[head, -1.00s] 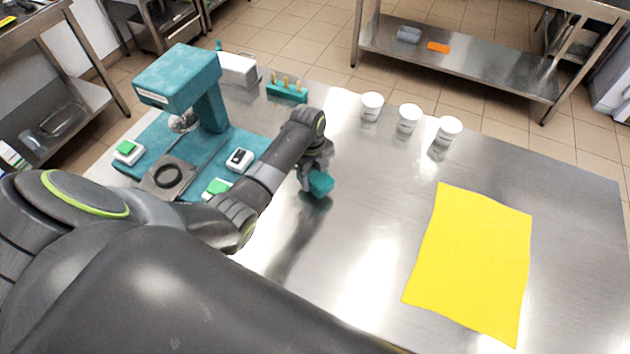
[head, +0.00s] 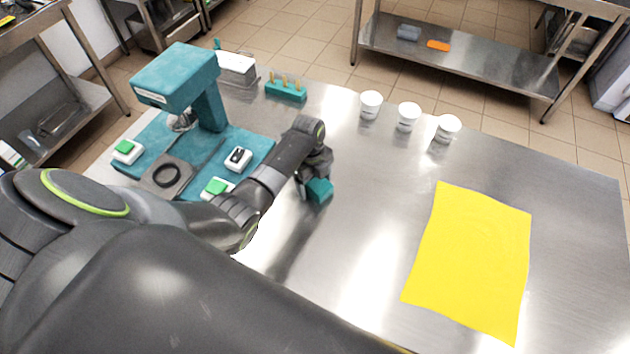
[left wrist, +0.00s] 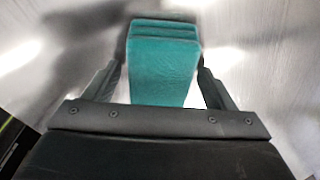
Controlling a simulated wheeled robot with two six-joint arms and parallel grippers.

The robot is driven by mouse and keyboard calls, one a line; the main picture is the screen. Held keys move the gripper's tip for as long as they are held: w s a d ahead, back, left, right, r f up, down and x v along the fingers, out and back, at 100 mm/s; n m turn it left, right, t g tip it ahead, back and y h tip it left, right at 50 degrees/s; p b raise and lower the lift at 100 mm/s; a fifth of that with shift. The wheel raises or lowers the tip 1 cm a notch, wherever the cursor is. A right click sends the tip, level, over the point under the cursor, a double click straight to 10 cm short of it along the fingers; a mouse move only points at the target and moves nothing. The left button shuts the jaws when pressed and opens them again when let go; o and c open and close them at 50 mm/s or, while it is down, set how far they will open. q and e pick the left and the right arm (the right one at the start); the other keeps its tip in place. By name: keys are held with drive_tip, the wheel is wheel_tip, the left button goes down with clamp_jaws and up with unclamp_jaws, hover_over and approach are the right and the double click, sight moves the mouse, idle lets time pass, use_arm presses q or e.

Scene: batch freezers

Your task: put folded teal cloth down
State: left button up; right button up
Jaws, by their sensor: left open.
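The folded teal cloth (head: 319,190) is a small layered block at the tip of my left gripper (head: 316,178) in the head view, over the bare metal table. In the left wrist view the cloth (left wrist: 164,62) lies between the two fingers of my left gripper (left wrist: 160,88). The fingers are open, with a gap visible on each side of the cloth near the fingertips. I cannot tell for certain whether the cloth's underside rests fully on the table. My right gripper is not in view.
A teal press-like machine (head: 178,78) with green buttons stands left of my gripper. A teal holder with pegs (head: 286,92) and several white cups (head: 408,117) stand along the far edge. A yellow cloth (head: 470,262) lies at right. The table (head: 350,230) between is clear.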

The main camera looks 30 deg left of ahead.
use_arm(q)
drive_tip(key=shift+r, duration=0.2)
wheel_tip(320, 180, up, 12)
drive_tip(key=a+b, duration=0.1)
drive_tip(key=shift+w+a, duration=0.2)
drive_tip(key=shift+w, duration=0.05)
drive_tip(key=shift+f, duration=0.1)
idle(0.4)
